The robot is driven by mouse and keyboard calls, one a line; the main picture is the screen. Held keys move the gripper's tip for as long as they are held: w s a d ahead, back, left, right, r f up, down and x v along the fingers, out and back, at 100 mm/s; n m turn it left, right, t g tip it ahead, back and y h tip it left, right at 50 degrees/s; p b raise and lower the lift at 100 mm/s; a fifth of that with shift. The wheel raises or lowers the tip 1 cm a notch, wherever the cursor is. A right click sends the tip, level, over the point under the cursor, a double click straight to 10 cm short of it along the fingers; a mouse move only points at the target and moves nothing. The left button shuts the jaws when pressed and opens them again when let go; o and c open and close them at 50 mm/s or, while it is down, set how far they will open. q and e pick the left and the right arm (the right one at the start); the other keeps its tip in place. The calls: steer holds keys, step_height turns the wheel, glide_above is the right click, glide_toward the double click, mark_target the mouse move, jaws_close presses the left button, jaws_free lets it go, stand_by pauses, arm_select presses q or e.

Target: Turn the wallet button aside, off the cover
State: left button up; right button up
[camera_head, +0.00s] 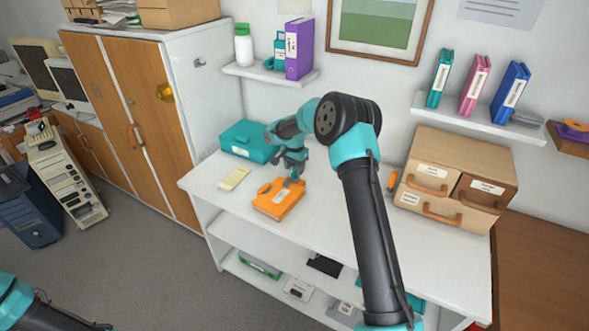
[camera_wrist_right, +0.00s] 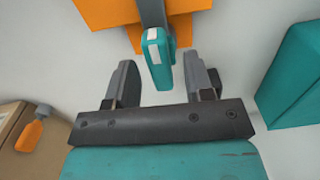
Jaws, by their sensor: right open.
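The orange wallet (camera_head: 278,199) lies on the white table, with a white label on its cover. In the right wrist view its orange cover (camera_wrist_right: 105,12) shows at the top, crossed by a grey strap. The wallet button (camera_wrist_right: 156,48), teal with a white stripe, stands at the strap's end. My right gripper (camera_head: 291,181) is over the far edge of the wallet. In the wrist view my right gripper (camera_wrist_right: 160,82) is open, with the button between and slightly beyond its fingertips, apparently touching neither finger. My left gripper is out of view.
A teal box (camera_head: 246,142) stands behind the wallet and a pale yellow pad (camera_head: 234,178) lies to its left. A wooden drawer box (camera_head: 455,180) stands at the right, with an orange-handled item (camera_head: 392,181) beside it. The table's front is clear.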

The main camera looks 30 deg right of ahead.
steer(key=shift+f, duration=0.35)
steer(key=shift+c, duration=0.3)
jaws_close()
